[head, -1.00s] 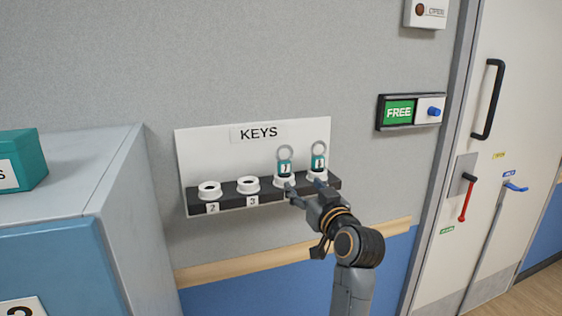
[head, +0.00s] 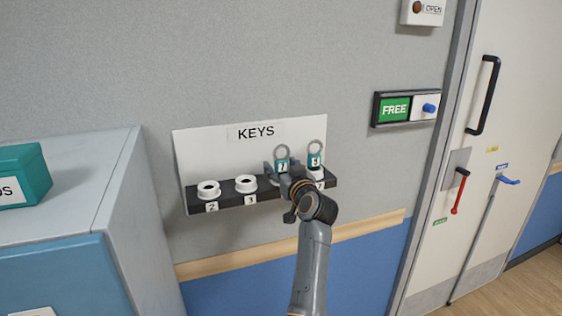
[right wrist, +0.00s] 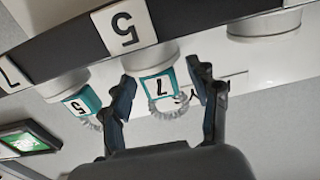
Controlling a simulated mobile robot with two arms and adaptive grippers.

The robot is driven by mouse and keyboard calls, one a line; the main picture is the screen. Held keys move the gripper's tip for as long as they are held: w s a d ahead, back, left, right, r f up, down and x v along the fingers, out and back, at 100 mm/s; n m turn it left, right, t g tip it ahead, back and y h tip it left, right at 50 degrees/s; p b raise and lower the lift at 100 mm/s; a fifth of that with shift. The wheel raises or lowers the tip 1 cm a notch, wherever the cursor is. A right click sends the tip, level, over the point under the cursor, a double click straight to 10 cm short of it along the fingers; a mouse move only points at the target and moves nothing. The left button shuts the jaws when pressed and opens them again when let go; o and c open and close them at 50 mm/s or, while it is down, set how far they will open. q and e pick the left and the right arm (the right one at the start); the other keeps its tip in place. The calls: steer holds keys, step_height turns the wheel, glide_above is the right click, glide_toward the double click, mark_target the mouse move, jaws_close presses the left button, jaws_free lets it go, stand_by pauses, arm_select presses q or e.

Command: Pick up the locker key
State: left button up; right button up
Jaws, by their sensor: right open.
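A key with a teal-edged tag (head: 282,164) reading 7 and a pale ring stands in the third holder of the KEYS rack (head: 245,199). In the right wrist view this tag (right wrist: 158,86) is between my fingers, and its holder is labelled 5. A second key with a teal tag (head: 315,161), reading 5 in the right wrist view (right wrist: 82,103), stands in the rightmost holder, labelled 7. My right gripper (head: 284,176) is open, its fingers on either side of the tag 7 key. Contact cannot be told. My left gripper is not in view.
Holders 2 (head: 208,190) and 3 (head: 246,184) are empty. A grey and blue cabinet (head: 75,225) with a teal box (head: 22,175) stands at left. A FREE sign (head: 395,109) and a door with a black handle (head: 484,95) are at right.

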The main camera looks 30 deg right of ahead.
steer(key=shift+c, duration=0.5)
steer(key=c, duration=1)
steer(key=shift+r, duration=0.1)
